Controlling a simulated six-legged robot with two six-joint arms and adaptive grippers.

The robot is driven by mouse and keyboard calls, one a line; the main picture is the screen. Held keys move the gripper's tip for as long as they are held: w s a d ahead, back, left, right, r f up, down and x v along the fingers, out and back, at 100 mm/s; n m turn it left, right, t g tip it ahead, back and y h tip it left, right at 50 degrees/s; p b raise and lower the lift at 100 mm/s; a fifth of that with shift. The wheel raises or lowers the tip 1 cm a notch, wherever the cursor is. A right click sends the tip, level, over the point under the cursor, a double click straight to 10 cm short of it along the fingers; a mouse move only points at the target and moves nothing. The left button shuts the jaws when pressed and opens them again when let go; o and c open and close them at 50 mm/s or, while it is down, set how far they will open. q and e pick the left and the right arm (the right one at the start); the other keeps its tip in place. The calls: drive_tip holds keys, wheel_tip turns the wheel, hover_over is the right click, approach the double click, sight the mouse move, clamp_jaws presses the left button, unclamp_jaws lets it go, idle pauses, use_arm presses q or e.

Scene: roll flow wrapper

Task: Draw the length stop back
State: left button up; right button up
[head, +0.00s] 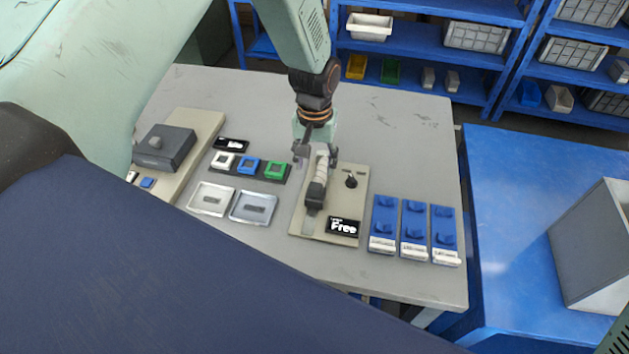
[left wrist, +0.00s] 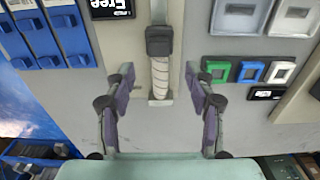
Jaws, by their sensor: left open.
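The length stop (head: 316,192) appears to be the dark block with a pale ribbed handle on a beige panel, set on a metal slide strip. Its dark block (left wrist: 159,40) also shows in the left wrist view, with the ribbed handle (left wrist: 160,80) below it. My left gripper (head: 316,153) is open at the handle. In the left wrist view its fingers (left wrist: 160,76) stand on either side of the handle, with gaps visible on both sides. A black display (head: 343,227) on the panel reads "Free". My right gripper does not show.
A black knob (head: 351,180) stands right of the stop. Several blue blocks (head: 414,225) lie to the right. Blue, green and white square pieces (head: 249,168) and two clear trays (head: 253,207) lie to the left. A grey box (head: 164,147) is farther left.

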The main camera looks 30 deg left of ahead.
sight(315, 186)
use_arm(q)
wheel_tip(315, 186, down, 7)
drive_tip(key=shift+f, duration=0.2)
idle(0.3)
clamp_jaws()
idle(0.4)
